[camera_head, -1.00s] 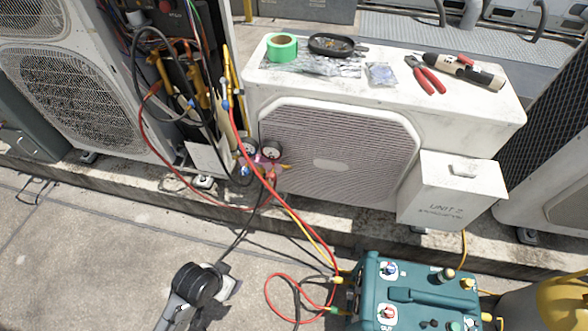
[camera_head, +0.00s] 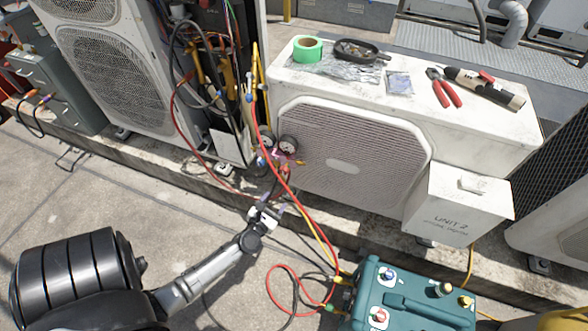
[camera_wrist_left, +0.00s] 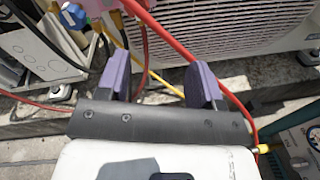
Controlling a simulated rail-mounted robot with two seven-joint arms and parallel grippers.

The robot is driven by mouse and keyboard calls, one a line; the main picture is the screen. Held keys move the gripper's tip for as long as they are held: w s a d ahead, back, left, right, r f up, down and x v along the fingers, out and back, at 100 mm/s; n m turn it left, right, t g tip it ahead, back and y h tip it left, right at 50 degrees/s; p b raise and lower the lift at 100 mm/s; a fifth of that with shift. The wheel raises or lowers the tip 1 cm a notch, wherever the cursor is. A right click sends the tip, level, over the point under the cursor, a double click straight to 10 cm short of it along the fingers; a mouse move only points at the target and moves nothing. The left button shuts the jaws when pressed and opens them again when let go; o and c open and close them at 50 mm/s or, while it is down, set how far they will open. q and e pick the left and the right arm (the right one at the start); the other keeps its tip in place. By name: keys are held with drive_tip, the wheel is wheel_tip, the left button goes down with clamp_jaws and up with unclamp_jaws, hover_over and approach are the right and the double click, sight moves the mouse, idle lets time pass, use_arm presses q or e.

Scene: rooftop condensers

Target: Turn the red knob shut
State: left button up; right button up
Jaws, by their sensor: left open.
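The gauge manifold, with two round gauges (camera_head: 288,145) and a pinkish body, hangs in front of the white condenser's left edge. Hoses crowd its knobs, and I cannot clearly make out a red knob on it. A blue knob (camera_wrist_left: 72,15) shows at the upper left of the left wrist view. A small red knob (camera_head: 379,315) sits on a white plate on the teal machine. My left gripper (camera_head: 268,210) is open, below the manifold and apart from it. Its purple fingers (camera_wrist_left: 160,82) have a red hose (camera_wrist_left: 182,45) passing close by. My right gripper is out of view.
The teal machine (camera_head: 415,291) stands at the front right. Red and yellow hoses run from it to the manifold, close to my left gripper. Pavement at left is open.

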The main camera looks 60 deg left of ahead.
sight(283, 171)
use_arm(q)
drive_tip(key=w+a+n+b, duration=0.1)
drive_tip(key=w+a+n, duration=0.1)
drive_tip(key=w+a, duration=0.1)
drive_tip(key=w+a+r+n+y+b, duration=0.1)
drive_tip(key=w+a+n, duration=0.1)
drive_tip(key=w+a, duration=0.1)
drive_tip(key=w+a+n+y+b, duration=0.1)
drive_tip(key=w+a+n, duration=0.1)
drive_tip(key=w+a, duration=0.1)
drive_tip(key=shift+w+a+r, duration=0.15)
drive_tip(key=shift+w+a, duration=0.1)
drive_tip(key=shift+w, duration=0.45)
drive_tip(key=c, duration=0.9)
